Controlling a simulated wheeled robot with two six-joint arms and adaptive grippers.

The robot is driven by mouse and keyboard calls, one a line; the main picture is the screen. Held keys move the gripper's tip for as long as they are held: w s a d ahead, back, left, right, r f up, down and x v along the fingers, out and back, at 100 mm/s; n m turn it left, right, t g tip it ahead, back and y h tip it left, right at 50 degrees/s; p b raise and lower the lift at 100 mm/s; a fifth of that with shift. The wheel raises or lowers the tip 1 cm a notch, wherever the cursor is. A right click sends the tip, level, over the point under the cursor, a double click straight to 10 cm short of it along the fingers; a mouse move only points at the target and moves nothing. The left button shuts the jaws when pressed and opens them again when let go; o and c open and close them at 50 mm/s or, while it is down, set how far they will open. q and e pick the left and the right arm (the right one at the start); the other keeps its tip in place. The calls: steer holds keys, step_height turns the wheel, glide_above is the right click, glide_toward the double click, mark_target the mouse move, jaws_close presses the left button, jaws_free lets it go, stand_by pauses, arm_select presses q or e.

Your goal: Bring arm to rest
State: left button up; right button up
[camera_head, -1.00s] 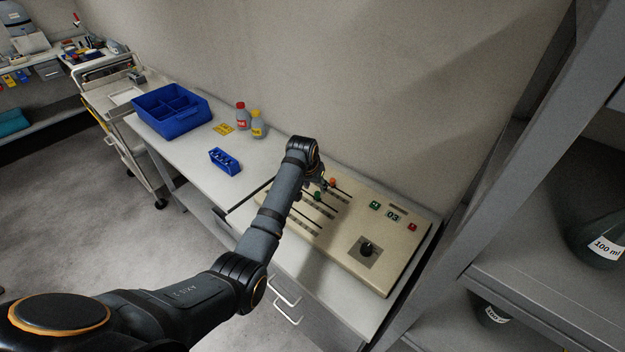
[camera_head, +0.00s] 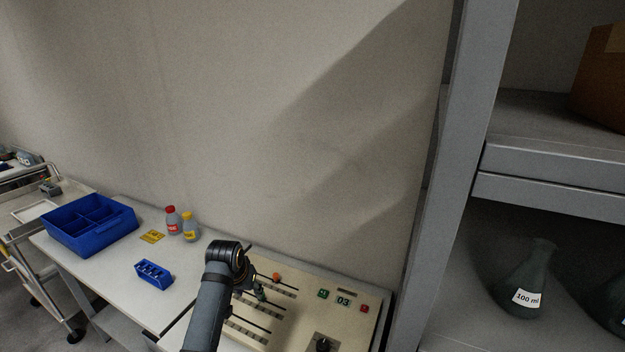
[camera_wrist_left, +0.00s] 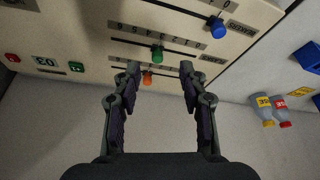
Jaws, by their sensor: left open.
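My left arm comes in from the bottom of the head view, and its gripper (camera_head: 256,290) is mostly hidden behind the wrist, over the control panel. In the left wrist view the left gripper (camera_wrist_left: 158,72) is open, with nothing between its fingers. The beige control panel (camera_head: 368,318) has sliders, a display reading 03, green and red buttons and a black knob (camera_head: 323,344). In the left wrist view the panel (camera_wrist_left: 90,45) shows a blue slider knob (camera_wrist_left: 217,27), a green one (camera_wrist_left: 157,54) and an orange one (camera_wrist_left: 147,78). The right gripper is not in view.
On the white bench (camera_head: 118,268) stand a blue bin (camera_head: 92,240), a small blue rack (camera_head: 153,279), a red-capped bottle (camera_head: 172,222) and a yellow-capped bottle (camera_head: 190,230). A grey shelf (camera_head: 560,193) with a 100 ml flask (camera_head: 526,280) stands at the right. A trolley (camera_head: 22,235) is at the left.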

arm_select(q)
steer(key=shift+y, duration=0.3)
steer(key=s+f, duration=0.2)
steer(key=s, duration=0.2)
steer(key=s+a+f, duration=0.1)
steer(key=s+f, duration=0.1)
steer(key=s, duration=0.3)
steer(key=s+f, duration=0.2)
steer(key=s, duration=0.3)
steer(key=shift+s+a+f, duration=0.25)
steer(key=shift+a+f, duration=0.05)
steer(key=shift+a, duration=0.05)
steer(key=s+r, duration=0.1)
steer(key=s, duration=1.5)
step_height(320, 180, down, 27)
steer(key=s+a+g, duration=0.1)
steer(key=a+g, duration=0.1)
steer(key=s+a+f+g+b, duration=0.1)
steer(key=s+f, duration=1.6)
steer(key=s, duration=0.2)
steer(key=shift+a+f+b, duration=0.15)
steer(key=shift+a+b, duration=0.15)
